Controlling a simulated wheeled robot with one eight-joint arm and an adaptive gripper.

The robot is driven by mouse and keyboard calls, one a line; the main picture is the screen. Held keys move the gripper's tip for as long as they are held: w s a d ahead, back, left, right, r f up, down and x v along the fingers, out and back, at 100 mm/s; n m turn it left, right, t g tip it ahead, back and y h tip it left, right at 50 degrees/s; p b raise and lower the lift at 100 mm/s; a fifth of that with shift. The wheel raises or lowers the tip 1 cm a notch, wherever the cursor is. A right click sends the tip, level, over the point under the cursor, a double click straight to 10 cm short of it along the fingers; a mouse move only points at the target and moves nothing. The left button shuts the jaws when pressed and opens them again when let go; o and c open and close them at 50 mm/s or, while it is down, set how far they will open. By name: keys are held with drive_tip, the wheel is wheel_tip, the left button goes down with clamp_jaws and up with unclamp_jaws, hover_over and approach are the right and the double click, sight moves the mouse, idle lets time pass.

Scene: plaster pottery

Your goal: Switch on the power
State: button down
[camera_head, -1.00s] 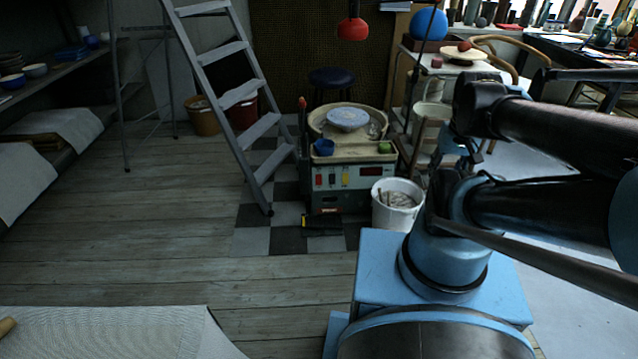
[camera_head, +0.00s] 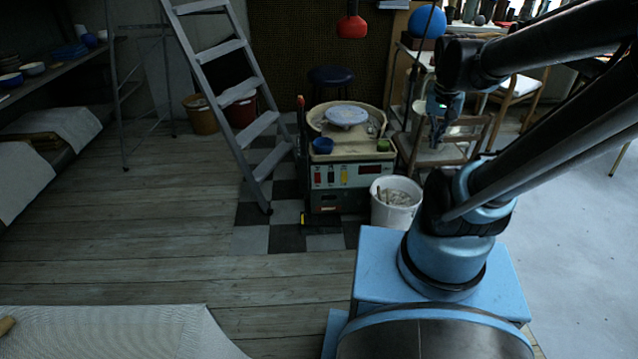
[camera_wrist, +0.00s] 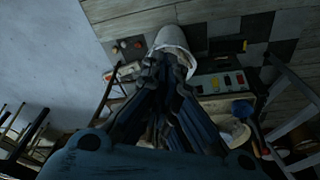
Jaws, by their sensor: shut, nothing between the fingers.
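The pottery wheel (camera_head: 376,158) stands on the checkered floor with a round pale disc (camera_head: 347,116) on top.
The white bucket (camera_head: 396,211) stands right of the wheel's front. A wooden chair (camera_head: 448,146) is behind my gripper. A step ladder (camera_head: 243,94) stands left of the wheel.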

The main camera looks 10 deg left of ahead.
sight(319, 180)
drive_tip(key=w+a+f+m+t+h, duration=0.1)
drive_tip(key=w+a+f+m, duration=0.3)
drive_tip(key=w+a, duration=0.75)
drive_tip(key=w+a+f+m, duration=0.2)
drive_tip(key=w+a+f, duration=0.5)
drive_tip(key=w, duration=0.8)
drive_tip(key=w+a+f+m+t, duration=0.1)
drive_tip(key=a+f+m, duration=0.2)
drive_tip(key=a+f, duration=0.8)
drive_tip(key=w+a+f+m+t, duration=0.1)
drive_tip(key=a+f+m, duration=0.2)
drive_tip(key=a+f, duration=0.8)
drive_tip(key=shift+a+f+h, duration=0.4)
drive_tip(key=shift+f, duration=3.2)
drive_tip(key=shift+w, duration=0.1)
drive_tip(key=shift+w+d+f, duration=0.2)
drive_tip(key=shift+w+f, duration=1.2)
drive_tip(key=shift+f, duration=0.25)
drive_tip(key=shift+w+d+f, duration=0.2)
drive_tip(key=shift+w+f, duration=1.15)
drive_tip(key=shift+f, duration=0.3)
drive_tip(key=shift+w+d+f, duration=0.2)
drive_tip(key=shift+w+f, duration=1.2)
drive_tip(key=shift+f, duration=0.25)
